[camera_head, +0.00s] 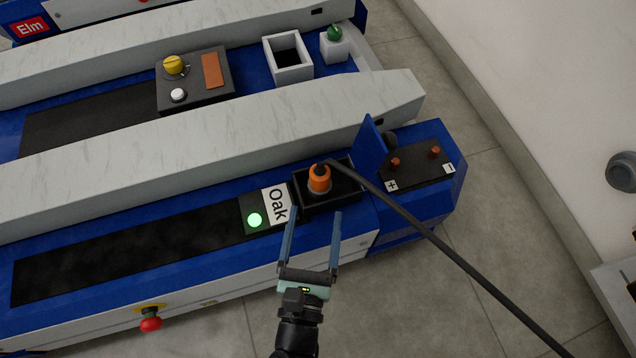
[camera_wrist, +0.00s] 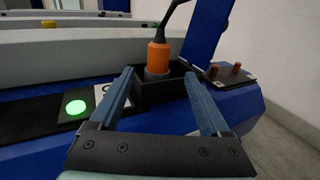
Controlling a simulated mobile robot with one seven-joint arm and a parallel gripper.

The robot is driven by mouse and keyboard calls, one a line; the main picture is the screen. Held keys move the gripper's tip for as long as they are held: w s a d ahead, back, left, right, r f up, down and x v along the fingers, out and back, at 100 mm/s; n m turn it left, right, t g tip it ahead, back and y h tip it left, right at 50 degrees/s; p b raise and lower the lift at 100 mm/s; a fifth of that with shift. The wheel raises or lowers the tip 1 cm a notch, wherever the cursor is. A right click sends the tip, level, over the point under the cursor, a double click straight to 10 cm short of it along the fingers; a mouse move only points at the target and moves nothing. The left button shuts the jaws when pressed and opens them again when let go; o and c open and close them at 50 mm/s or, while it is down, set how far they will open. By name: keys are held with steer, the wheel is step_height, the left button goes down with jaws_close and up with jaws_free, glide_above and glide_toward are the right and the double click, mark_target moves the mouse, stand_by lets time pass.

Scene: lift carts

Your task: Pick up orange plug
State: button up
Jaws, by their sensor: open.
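The orange plug (camera_head: 319,179) stands upright in a dark open box (camera_head: 343,190) on the blue cart marked Oak, with a black cable (camera_head: 420,226) running from its top. In the wrist view the orange plug (camera_wrist: 158,57) shows beyond and between my fingers, with a grey collar below it. My gripper (camera_head: 313,213) is open and empty, on the near side of the box and apart from the plug. It also shows in the wrist view (camera_wrist: 160,82).
A raised blue lid (camera_head: 369,148) stands beside the box. Right of it are two terminals on a black pad (camera_head: 420,170). A green light (camera_head: 255,220) and Oak label (camera_head: 276,204) lie left. A grey fork (camera_head: 220,135) runs behind. The cable trails right across the floor.

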mark_target(321, 186)
steer(key=w, duration=0.4)
steer(key=w+d+b, duration=0.1)
steer(key=w, duration=0.1)
steer(key=shift+w, duration=0.2)
steer(key=shift+w+d+f+b, duration=0.15)
steer(key=shift+w+b, duration=0.2)
steer(key=shift+w, duration=1)
steer(key=shift+w+d+f+b, duration=0.15)
steer(key=shift+w+b, duration=0.15)
steer(key=shift+w, duration=1.05)
steer(key=shift+a, duration=0.15)
steer(key=shift+c, duration=0.2)
jaws_close()
